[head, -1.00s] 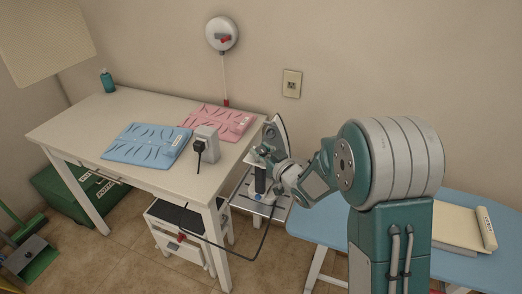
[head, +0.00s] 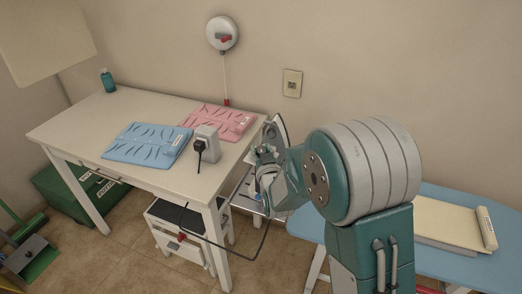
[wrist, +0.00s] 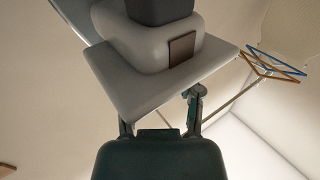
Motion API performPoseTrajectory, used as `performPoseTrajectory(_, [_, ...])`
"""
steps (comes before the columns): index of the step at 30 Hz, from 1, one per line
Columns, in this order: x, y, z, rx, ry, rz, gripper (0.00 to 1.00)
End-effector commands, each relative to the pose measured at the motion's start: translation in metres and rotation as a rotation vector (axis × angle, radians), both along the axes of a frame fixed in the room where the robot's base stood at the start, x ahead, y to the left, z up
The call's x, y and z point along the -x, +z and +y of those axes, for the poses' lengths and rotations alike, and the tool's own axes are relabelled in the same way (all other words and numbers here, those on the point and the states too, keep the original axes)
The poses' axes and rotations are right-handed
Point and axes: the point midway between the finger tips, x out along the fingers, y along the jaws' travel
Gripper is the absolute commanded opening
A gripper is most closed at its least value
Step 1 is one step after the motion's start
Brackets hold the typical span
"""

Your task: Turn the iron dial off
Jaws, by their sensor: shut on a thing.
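The iron (head: 277,128) stands on its heel beside the right end of the table in the head view, its pale soleplate edge showing above my gripper. My gripper (head: 264,172) is against the iron's near side and hides most of its body and handle. In the wrist view a pale stepped body with a dark top, seemingly the iron (wrist: 135,85), fills the upper middle. My gripper's fingers (wrist: 160,118) reach up to its lower edge and are shut on it. The dial cannot be made out, so I cannot tell which part is held.
A white table (head: 95,125) carries a blue folded cloth (head: 145,147), a pink one (head: 222,120) and a grey block with a black plug (head: 200,148). A dark cord (head: 240,258) loops below. A blue ironing board (head: 440,205) lies right; wall above is clear.

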Motion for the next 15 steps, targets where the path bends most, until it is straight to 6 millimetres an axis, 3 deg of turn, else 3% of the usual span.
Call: performPoseTrajectory(15, [-0.0003,-0.0003,0.0012,0.0,-0.348,-0.001,0.0])
